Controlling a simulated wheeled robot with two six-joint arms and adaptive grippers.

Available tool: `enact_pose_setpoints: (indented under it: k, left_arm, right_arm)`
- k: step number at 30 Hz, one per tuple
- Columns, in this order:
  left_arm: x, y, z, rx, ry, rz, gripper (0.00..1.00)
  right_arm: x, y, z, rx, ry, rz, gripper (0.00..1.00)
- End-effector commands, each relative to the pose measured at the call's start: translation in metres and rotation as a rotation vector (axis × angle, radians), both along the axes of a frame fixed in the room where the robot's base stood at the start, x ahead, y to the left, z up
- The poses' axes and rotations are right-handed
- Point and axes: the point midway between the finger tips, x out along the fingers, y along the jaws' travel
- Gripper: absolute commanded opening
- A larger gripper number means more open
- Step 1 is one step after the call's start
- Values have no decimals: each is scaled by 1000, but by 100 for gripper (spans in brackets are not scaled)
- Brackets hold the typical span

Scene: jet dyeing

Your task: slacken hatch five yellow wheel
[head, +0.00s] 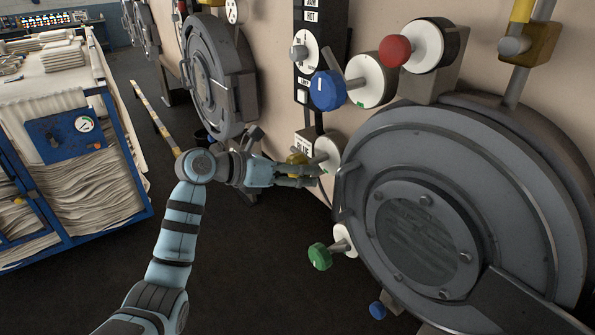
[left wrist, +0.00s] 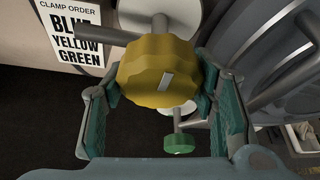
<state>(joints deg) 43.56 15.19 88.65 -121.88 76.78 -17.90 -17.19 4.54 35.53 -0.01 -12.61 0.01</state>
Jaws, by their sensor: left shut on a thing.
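The yellow wheel (head: 296,158) sits on its white-flanged mount at the left edge of the big round grey hatch (head: 365,205). My left gripper (head: 300,175) reaches it from the left and partly hides it in the head view. In the left wrist view the scalloped yellow wheel (left wrist: 150,70), with a pale mark on its face, fills the space between the fingers of my left gripper (left wrist: 160,92). The gripper is shut on it, one finger at each side. My right gripper is not in view.
A blue wheel (head: 327,91) and a red knob (head: 395,50) sit above, a green wheel (head: 319,256) below. A sign (left wrist: 77,32) reads "CLAMP ORDER BLUE YELLOW GREEN". A blue-framed fabric cart (head: 75,134) stands left; dark floor between is clear.

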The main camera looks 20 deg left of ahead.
Motion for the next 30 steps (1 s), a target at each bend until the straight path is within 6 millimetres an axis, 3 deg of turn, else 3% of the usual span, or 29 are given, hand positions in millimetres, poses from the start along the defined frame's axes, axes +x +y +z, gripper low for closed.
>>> enact_pose_setpoints:
  k: [4,5,8,20,30]
  left_arm:
    - [0,0,-1,2,1,0,25]
    - [0,0,-1,2,1,0,57]
    - [0,0,-1,1,1,1,73]
    - [-5,7,3,2,-1,2,73]
    - [-61,64,34,7,1,3,73]
  right_arm:
    - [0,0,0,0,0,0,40]
    - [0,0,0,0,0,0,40]
    - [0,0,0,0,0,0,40]
    - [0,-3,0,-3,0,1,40]
    - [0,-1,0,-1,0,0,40]
